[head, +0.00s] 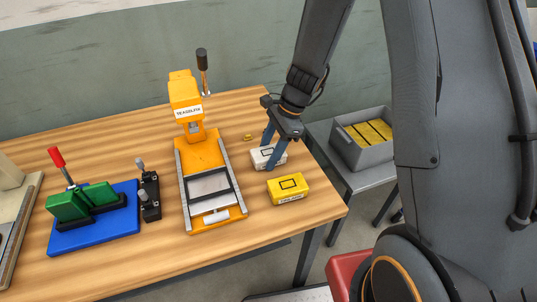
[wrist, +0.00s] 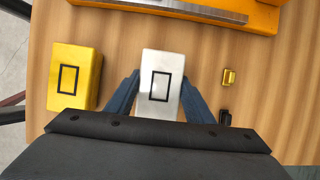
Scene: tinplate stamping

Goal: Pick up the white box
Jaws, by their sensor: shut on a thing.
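The white box (head: 264,157) has a black rectangle outline on its top. It is at the right part of the wooden table, beside the yellow press. My gripper (head: 271,153) reaches down from above, with its two blue fingers on either side of the white box. In the wrist view the white box (wrist: 161,84) sits between the fingers of my gripper (wrist: 160,98), which are shut on it. I cannot tell whether the box touches the table or is slightly above it.
A yellow box (head: 288,188) stands near the white box, towards the table's front right. The yellow press (head: 204,153) is to the left. A grey crate (head: 362,155) holds yellow items.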

